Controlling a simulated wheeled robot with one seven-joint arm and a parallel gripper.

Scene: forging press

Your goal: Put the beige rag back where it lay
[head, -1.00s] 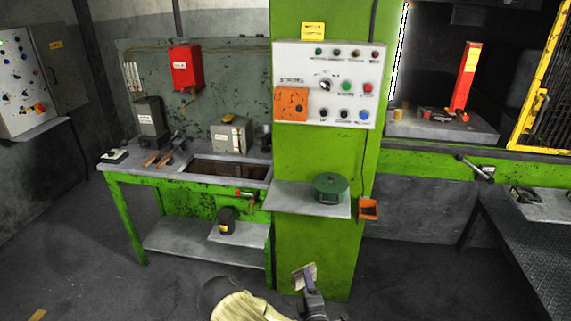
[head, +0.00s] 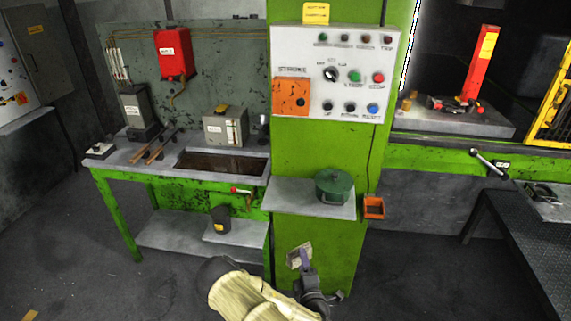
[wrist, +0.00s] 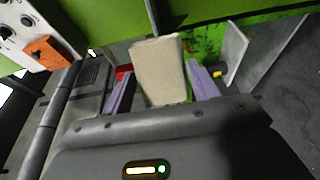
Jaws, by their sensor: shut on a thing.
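The beige rag (wrist: 160,72) is between the two purple fingers of my gripper (wrist: 163,88) in the wrist view, and the gripper is shut on it. It looks like a flat, stiff beige piece. In the head view the rag (head: 298,255) shows small at the tip of my gripper (head: 304,260), low in front of the green column and below the grey shelf (head: 285,198). The rag touches neither the shelf nor the bench in what I see.
The control panel (head: 333,75) is above. The green workbench (head: 120,165) at left holds tongs and boxes. A dark table (head: 520,235) stands at right.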

